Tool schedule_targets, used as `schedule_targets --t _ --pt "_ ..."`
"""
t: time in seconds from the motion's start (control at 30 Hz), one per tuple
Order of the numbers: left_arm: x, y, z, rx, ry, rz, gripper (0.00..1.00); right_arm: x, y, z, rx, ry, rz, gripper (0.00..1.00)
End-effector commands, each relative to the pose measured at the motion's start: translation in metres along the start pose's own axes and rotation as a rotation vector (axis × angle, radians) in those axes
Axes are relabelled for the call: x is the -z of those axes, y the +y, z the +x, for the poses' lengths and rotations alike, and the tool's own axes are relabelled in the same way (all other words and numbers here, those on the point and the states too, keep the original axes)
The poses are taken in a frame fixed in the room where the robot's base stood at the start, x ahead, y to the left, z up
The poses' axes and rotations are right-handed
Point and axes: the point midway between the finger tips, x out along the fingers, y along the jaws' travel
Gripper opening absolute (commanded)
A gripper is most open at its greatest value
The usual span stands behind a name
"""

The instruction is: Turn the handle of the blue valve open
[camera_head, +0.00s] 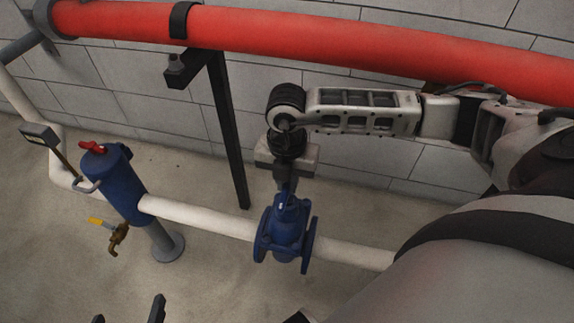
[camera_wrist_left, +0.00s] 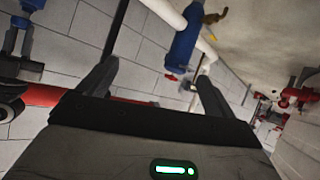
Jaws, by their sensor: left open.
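The blue valve (camera_head: 285,228) sits on the white pipe with flanges on both sides, low in the middle of the head view. Part of it also shows at the top left corner of the left wrist view (camera_wrist_left: 33,5). My right gripper (camera_head: 286,188) comes down from above onto the top of the valve. It covers the valve's top, so the handle is not clearly seen, and whether the fingers grip it cannot be told. My left gripper (camera_head: 128,314) is at the bottom left of the head view, apart from the valve. Its fingers are spread and empty in the left wrist view (camera_wrist_left: 158,82).
A blue cylinder (camera_head: 122,186) with a red handle (camera_head: 93,147) stands left on the white pipe (camera_head: 205,219). A yellow-handled tap (camera_head: 116,236) is beside it. A red pipe (camera_head: 300,30) runs along the wall, with a dark post (camera_head: 228,130) below. The floor in front is clear.

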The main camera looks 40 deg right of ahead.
Motion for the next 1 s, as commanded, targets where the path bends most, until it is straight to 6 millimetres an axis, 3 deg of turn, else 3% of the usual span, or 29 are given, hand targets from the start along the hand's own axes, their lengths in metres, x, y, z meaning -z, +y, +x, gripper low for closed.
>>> schedule_targets --t 0.47,1.0 --pt "-0.004 0.0 0.001 -0.001 -0.006 -0.002 0.91 0.0 0.0 0.0 -0.001 0.001 -0.089 0.0" --pt "-0.028 0.0 0.021 -0.021 -0.056 -0.013 0.91 0.0 0.0 0.001 -0.001 0.001 -0.557 0.0"
